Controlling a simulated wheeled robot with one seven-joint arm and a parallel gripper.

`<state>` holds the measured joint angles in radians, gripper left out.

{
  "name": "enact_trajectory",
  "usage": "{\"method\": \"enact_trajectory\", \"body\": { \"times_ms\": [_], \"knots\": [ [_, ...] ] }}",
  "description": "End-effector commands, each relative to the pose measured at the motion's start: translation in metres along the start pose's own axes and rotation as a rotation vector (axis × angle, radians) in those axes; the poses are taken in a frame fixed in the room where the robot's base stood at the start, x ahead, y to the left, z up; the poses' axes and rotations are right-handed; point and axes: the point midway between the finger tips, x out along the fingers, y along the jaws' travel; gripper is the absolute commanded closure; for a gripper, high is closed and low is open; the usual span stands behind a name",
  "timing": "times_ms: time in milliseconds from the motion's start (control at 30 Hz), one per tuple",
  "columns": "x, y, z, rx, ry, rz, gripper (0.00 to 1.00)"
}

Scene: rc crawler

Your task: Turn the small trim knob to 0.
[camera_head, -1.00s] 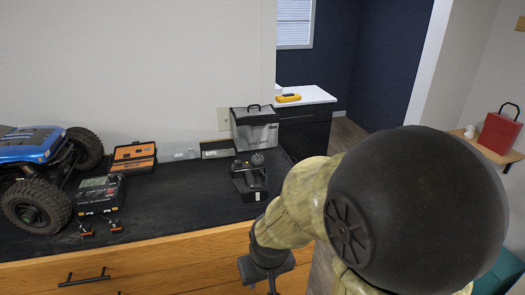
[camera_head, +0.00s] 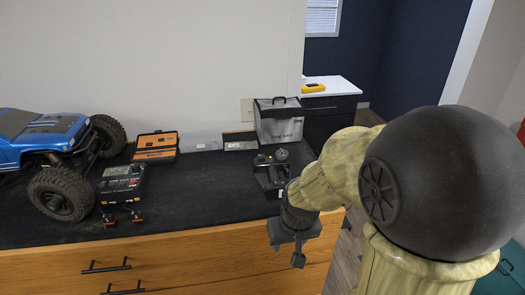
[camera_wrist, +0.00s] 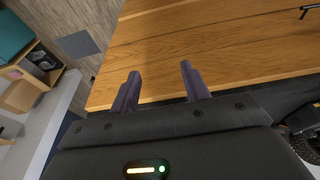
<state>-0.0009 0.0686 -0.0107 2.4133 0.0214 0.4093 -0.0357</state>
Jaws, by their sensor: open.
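A black radio transmitter (camera_head: 268,174) with a round wheel stands on the dark mat near the right end of the bench. The small trim knob is too small to make out, and its setting cannot be read. My gripper (camera_head: 297,257) hangs in front of the bench's wooden front, lower than the transmitter and apart from it. In the wrist view, its two fingers (camera_wrist: 159,90) are spread and empty, with the wooden drawer front beyond them.
A blue crawler (camera_head: 45,150) stands at the left of the bench (camera_head: 200,210). A black charger (camera_head: 121,184), an open orange case (camera_head: 156,147) and a grey bag (camera_head: 280,122) are also on it. The mat's middle front is clear. A white-topped cabinet (camera_head: 340,88) stands behind.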

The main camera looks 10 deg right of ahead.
Motion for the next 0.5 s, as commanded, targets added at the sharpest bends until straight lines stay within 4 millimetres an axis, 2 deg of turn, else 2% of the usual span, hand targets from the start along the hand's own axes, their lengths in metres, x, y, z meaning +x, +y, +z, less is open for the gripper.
{"method": "enact_trajectory", "body": {
  "times_ms": [33,200,500],
  "knots": [
    [-0.013,0.001,-0.026,-0.003,0.009,-0.001,0.53],
    [-0.038,0.005,-0.108,-0.021,0.038,-0.01,0.53],
    [-0.08,0.012,-0.238,-0.071,0.094,-0.027,0.53]
  ]
}}
